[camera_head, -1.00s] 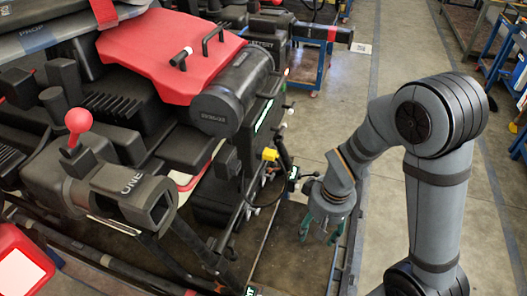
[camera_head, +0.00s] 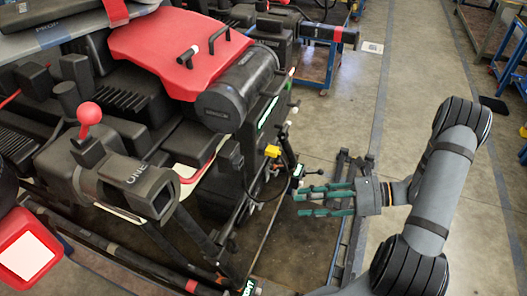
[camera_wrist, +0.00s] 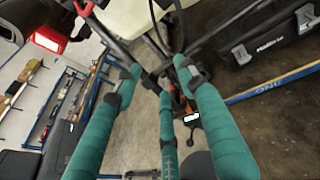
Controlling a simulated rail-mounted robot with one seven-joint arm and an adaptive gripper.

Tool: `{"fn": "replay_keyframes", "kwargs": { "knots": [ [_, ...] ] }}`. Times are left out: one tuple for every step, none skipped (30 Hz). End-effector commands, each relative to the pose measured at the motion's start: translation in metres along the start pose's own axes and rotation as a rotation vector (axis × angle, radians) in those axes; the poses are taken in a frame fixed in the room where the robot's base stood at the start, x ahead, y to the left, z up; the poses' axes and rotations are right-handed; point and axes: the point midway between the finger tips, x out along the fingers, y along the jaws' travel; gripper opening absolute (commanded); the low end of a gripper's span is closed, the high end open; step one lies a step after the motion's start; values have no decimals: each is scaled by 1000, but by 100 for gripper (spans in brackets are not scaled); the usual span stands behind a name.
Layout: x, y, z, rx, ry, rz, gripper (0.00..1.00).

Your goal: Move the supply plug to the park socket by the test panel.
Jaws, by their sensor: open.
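My gripper (camera_head: 303,201) is open and empty, with teal fingers pointing left toward the side of the drone. A small yellow piece (camera_head: 272,151) with a black cable (camera_head: 257,186) hanging below it sits on the drone's side, up and left of my fingertips. I cannot tell whether it is the supply plug. A small dark device (camera_head: 298,171) on a thin post stands just above my fingers. I cannot make out the park socket or test panel for certain. In the wrist view, my spread fingers (camera_wrist: 150,75) have nothing between them; a small lit label (camera_wrist: 191,118) shows behind them.
The drone (camera_head: 165,110) with red covers fills the left side. A dark rail frame (camera_head: 347,215) stands on the floor behind my gripper. A black case (camera_wrist: 265,38) lies at upper right in the wrist view. Open floor (camera_head: 385,120) lies to the right.

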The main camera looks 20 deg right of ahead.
Motion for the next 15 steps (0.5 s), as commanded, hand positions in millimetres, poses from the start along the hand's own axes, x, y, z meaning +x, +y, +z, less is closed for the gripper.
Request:
{"fn": "replay_keyframes", "kwargs": {
  "knots": [
    [-1, -14, 14, 7, -51, -48, 41],
    [-2, -22, 23, 11, -80, -75, 41],
    [-4, -32, 33, 14, -118, -109, 41],
    [-6, -38, 40, 15, -145, -131, 41],
    [-8, -44, 47, 16, -169, -153, 41],
    [-10, -50, 55, 14, -197, -177, 41],
    [-12, -54, 60, 14, -217, -192, 41],
    [-14, -58, 65, 10, -234, -205, 41],
    [-16, -61, 70, 5, -254, -218, 41],
    [-17, -63, 73, -2, -265, -226, 41],
    [-18, -64, 76, -7, -275, -233, 41],
    [-19, -66, 78, -22, -280, -240, 41],
    [-19, -66, 78, -31, -278, -240, 41],
    [-19, -65, 78, -39, -276, -241, 41],
    [-19, -65, 78, -46, -275, -241, 41]
  ]
}}
